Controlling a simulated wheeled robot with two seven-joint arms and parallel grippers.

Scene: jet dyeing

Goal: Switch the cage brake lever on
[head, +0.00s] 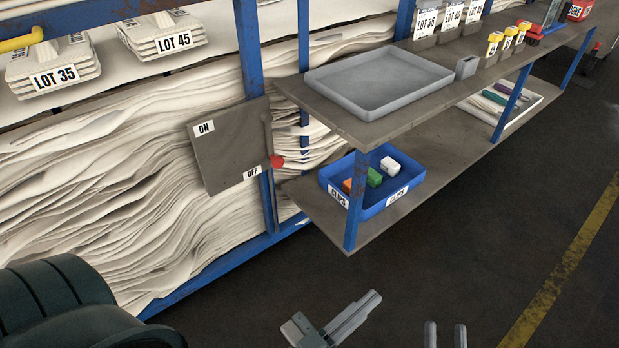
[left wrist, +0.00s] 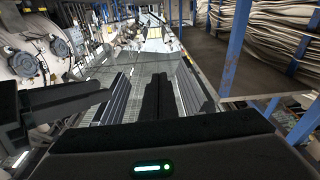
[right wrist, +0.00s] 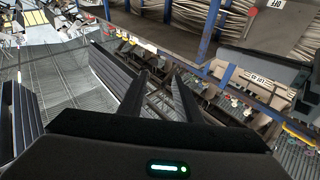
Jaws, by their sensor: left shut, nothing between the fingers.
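The cage brake lever (head: 268,135) is on a grey plate (head: 222,150) fixed to the blue cage frame. The plate has an ON label at its upper left and an OFF label at its lower right. The lever's red knob (head: 276,161) hangs down beside OFF. The knob also shows near the top of the right wrist view (right wrist: 253,12). My left gripper (head: 371,298) is shut and empty, low in the head view, well below and right of the lever. My right gripper (head: 445,326) is open and empty at the bottom edge, further right. Neither touches the lever.
Right of the plate stands a shelf unit with a grey tray (head: 320,88) on top and a blue clips bin (head: 408,192) on its lower shelf. A blue post (head: 355,200) stands at its near corner. A dark green ribbed object (head: 60,300) fills the lower left. Dark floor is clear at right.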

